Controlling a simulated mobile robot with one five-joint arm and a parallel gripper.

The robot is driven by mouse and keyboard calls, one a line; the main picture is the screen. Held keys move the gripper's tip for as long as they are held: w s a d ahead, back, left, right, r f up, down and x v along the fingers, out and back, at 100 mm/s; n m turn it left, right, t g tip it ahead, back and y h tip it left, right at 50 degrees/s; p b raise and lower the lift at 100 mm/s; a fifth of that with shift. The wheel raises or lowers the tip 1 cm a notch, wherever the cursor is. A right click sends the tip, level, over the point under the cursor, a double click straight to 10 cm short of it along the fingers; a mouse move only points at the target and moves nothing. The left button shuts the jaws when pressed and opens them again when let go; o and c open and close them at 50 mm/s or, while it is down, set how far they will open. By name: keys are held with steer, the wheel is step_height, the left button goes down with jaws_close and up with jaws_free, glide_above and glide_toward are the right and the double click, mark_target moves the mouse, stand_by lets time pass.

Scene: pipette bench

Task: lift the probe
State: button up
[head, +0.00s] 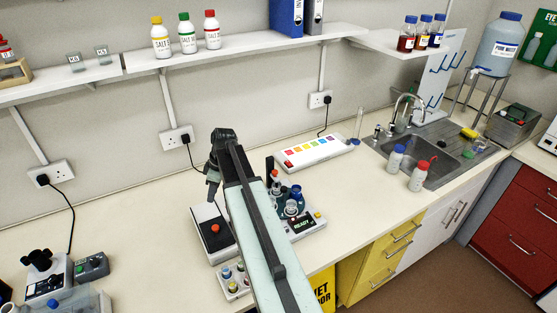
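My gripper (212,190) hangs at the end of my raised arm, pointing down above the bench, over the back of a black and white box with a red knob (215,228). Its fingers are seen edge-on and partly overlap, so whether they are open is unclear. I cannot make out the probe for certain. Right of my arm stands an instrument with a lit "READY" display (301,225), several small vessels and a dark upright post (269,168). My arm hides part of this instrument.
A small block of coloured caps (233,283) lies by the front edge, left of my arm. A white panel with coloured squares (314,151) lies behind. A shelf (250,49) with bottles runs above. Clear bench (135,215) lies to the left.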

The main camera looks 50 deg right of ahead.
steer(key=s+d+r+m+t+p, duration=0.1)
steer(key=s+d+r, duration=0.15)
steer(key=d, duration=0.55)
steer(key=s+d+r+p, duration=0.2)
steer(key=d+r, duration=0.1)
steer(key=d, duration=0.6)
steer(key=m+t+p, duration=0.1)
steer(key=p, duration=0.1)
glide_toward(275, 171)
steer(key=b+x, duration=0.7)
steer(key=shift+s+a+f, duration=0.1)
steer(key=shift+s+f, duration=0.1)
steer(key=shift+f, duration=0.1)
steer(key=shift+w+a+f+h+b, duration=0.1)
steer(key=shift+w+f+h+b, duration=0.15)
steer(key=shift+b, duration=0.25)
steer(key=shift+r, duration=0.1)
jaws_close()
